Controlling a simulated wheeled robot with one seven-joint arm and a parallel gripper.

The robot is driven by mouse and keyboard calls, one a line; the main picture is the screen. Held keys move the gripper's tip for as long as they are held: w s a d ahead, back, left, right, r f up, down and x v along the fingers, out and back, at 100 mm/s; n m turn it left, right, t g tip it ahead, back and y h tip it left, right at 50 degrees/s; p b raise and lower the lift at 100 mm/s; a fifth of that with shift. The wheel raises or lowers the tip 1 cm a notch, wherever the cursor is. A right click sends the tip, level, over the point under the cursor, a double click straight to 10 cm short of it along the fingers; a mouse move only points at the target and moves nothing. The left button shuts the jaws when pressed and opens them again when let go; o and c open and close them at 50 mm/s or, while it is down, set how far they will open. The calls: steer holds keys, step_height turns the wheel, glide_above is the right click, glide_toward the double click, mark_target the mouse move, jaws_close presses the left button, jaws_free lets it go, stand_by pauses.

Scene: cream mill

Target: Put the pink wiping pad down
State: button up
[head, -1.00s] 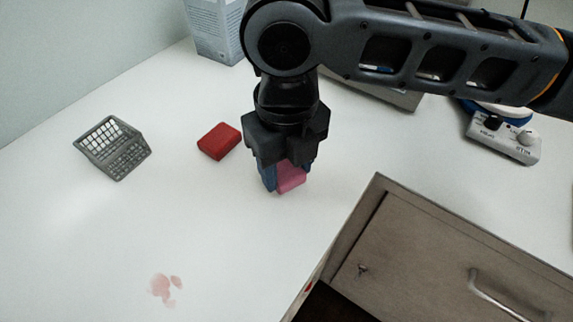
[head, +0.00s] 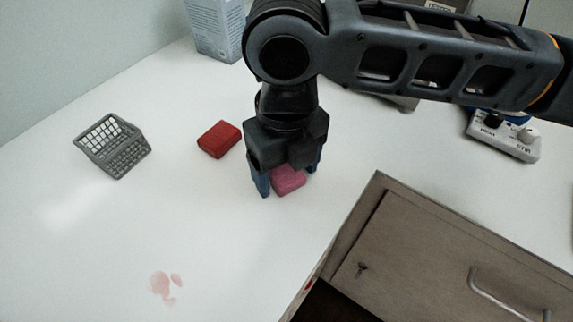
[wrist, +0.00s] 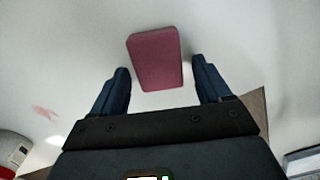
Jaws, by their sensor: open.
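The pink wiping pad (head: 289,180) lies on the white bench top, below and between the fingers of my gripper (head: 290,182). My gripper points down and its two blue fingers stand apart, with a gap on each side of the pad. In the wrist view the pad (wrist: 155,58) lies just beyond the open fingertips (wrist: 162,82), and neither finger touches it. In the head view part of the pad is hidden behind my gripper.
A red block (head: 219,139) and a grey rack (head: 113,146) stand to the left. A reddish stain (head: 164,287) marks the bench at the front. A drawer unit (head: 440,255) is at the right, a stirrer (head: 505,135) and a box (head: 215,28) farther back. The left bench is largely clear.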

mark_target(286, 174)
step_height(286, 174, up, 12)
steer(key=shift+r, duration=0.15)
stand_by(0.3)
stand_by(0.4)
